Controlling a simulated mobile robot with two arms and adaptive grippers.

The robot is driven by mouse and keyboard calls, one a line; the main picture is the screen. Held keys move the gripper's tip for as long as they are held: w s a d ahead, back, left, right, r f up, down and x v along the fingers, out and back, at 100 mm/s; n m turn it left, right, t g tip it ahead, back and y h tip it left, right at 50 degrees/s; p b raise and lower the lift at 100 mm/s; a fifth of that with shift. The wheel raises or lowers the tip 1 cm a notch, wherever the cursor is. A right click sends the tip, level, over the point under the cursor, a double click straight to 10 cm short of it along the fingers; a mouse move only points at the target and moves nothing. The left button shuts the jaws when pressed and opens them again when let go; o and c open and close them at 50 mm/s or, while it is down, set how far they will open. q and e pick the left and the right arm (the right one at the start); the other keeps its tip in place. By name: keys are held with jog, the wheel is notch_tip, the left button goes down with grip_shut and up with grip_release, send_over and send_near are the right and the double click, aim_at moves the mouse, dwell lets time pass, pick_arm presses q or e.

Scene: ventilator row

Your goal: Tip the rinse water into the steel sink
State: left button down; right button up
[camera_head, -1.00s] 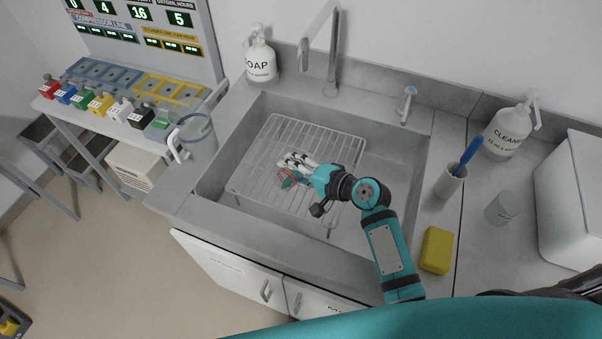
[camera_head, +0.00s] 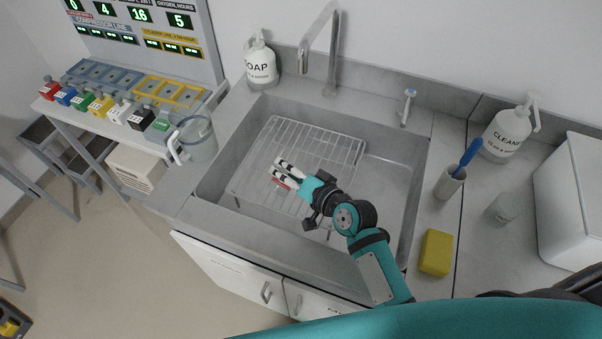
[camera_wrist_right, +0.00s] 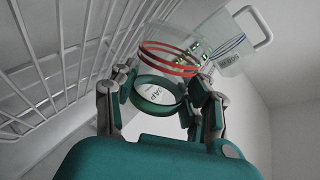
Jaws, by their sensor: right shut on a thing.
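My right gripper (camera_head: 284,174) is above the wire rack in the steel sink (camera_head: 392,185). It is shut on a clear cup (camera_wrist_right: 170,60) with red rings and a teal band, seen between the fingers in the right wrist view. In the head view only a small red part of the cup (camera_head: 287,183) shows beside the fingers. The cup looks tilted; I cannot make out its mouth or any water in it. My left gripper is not in view.
The wire rack (camera_head: 300,150) covers the sink's left part. A clear jug (camera_head: 199,140) stands on the left counter corner. The faucet (camera_head: 328,60) and soap bottle (camera_head: 261,62) are behind. A yellow sponge (camera_head: 436,252), brush cup (camera_head: 449,182) and cleaner bottle (camera_head: 507,133) stand right.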

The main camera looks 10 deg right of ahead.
jog(key=r+n+p, duration=0.1)
jog(key=r, duration=0.1)
jog(key=s+a+r+n+t+h+p, duration=0.1)
jog(key=n+p, duration=0.1)
jog(key=r+n+t+p, duration=0.1)
jog(key=r, duration=0.1)
jog(key=shift+s+a+r, duration=0.25)
jog(key=shift+a+r, duration=0.05)
jog(key=shift+a, duration=0.1)
jog(key=shift+s+a+r+n+t+h, duration=0.1)
jog(key=shift+s+a+r+n+t, duration=0.1)
jog(key=shift+s+a+n+t, duration=0.55)
jog(key=shift+s+a+r+n+t+h, duration=0.15)
jog(key=shift+a+n, duration=0.3)
jog(key=shift+n, duration=0.65)
jog(key=shift+s+a+r+n+t+h, duration=0.1)
jog(key=shift+s+a+r+n+t, duration=0.15)
jog(key=shift+s+a+n+t, duration=0.5)
